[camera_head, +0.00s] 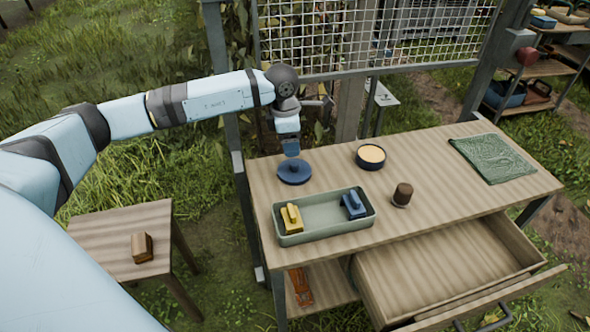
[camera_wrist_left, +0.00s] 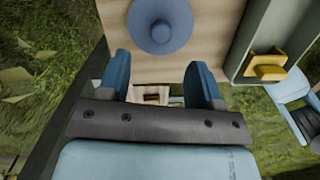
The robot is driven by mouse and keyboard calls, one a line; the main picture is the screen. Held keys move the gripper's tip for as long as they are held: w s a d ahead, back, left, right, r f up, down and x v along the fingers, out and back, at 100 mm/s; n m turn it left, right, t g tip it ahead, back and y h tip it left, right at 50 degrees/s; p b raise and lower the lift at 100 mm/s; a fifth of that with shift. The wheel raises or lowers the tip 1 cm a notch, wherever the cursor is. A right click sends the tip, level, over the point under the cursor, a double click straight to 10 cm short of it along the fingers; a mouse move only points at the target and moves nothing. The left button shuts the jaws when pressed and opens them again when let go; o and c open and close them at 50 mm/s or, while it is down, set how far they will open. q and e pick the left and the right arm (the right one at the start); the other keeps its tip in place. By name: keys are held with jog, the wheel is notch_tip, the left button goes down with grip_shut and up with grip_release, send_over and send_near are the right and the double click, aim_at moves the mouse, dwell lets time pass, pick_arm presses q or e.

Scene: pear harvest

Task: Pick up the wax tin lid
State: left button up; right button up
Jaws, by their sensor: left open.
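The wax tin lid (camera_head: 294,172), a flat blue disc with a small round knob, lies on the workbench near its left back corner. It also shows in the left wrist view (camera_wrist_left: 160,32), just beyond the fingertips. My left gripper (camera_head: 291,150) is above the lid in the head view, with its blue fingers apart and nothing between them; it also shows in the left wrist view (camera_wrist_left: 159,75). The open round tin (camera_head: 371,157) with pale wax stands to the right of the lid. My right gripper is not in view.
A green tray (camera_head: 325,221) holding a yellow-handled and a blue-handled brush stands in front of the lid. A dark brown cylinder (camera_head: 402,194) and a green mat (camera_head: 493,158) are farther right. The drawer (camera_head: 440,275) is pulled out. A wire mesh panel (camera_head: 370,35) stands behind.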

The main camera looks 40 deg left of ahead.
aim_at(294, 162)
pick_arm(q)
jog(key=f, duration=0.7)
jog(key=shift+w+d+f, duration=0.25)
jog(key=shift+d+f, duration=0.1)
jog(key=shift+f, duration=0.05)
jog(key=c, duration=1)
